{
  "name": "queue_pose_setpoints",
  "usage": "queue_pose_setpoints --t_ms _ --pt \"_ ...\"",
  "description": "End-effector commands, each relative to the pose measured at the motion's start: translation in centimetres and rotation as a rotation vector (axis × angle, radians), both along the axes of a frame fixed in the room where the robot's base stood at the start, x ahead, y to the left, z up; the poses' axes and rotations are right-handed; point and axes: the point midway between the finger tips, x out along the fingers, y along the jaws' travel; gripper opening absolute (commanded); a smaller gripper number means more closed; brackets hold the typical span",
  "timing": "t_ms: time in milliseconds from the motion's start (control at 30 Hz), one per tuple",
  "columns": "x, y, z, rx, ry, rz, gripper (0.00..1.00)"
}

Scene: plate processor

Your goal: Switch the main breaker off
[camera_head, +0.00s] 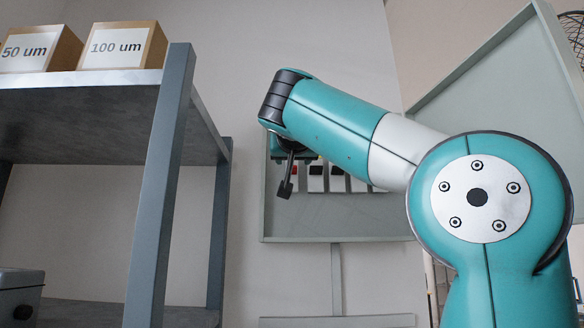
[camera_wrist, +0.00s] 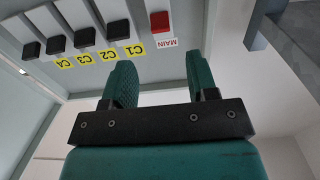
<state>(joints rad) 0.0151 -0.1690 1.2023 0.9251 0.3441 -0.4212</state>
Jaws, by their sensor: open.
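The main breaker (camera_wrist: 159,22) is a red switch with a red-lettered white MAIN label (camera_wrist: 160,44), which reads upside down in the wrist view. In the head view a bit of the red main breaker (camera_head: 294,170) shows at the left of the switch row, mostly hidden by my wrist. My gripper (camera_wrist: 161,78) is open and empty. Its two teal fingers point toward the panel, one on either side of the main breaker's line, and appear apart from the switch. I cannot tell the exact gap or the switch's position.
Black switches C1 (camera_wrist: 118,32), C2 (camera_wrist: 84,38), C3 (camera_wrist: 56,44) and C4 (camera_wrist: 31,50) stand beside the main breaker. The panel box (camera_head: 300,230) has its door (camera_head: 500,80) open at right. A grey shelf (camera_head: 165,170) with two labelled boxes (camera_head: 120,46) stands at left.

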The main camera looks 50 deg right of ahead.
Motion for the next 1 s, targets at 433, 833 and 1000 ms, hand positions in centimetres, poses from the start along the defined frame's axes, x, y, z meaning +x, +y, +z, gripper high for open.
queue_pose_setpoints --t_ms 433,833,1000 --pt "5.1 -5.9 0.2 0.001 0.002 -0.002 0.53" --pt "5.8 -6.6 0.0 0.001 -0.001 0.002 0.53" --pt "5.8 -6.6 0.0 0.0 0.0 0.002 0.23"
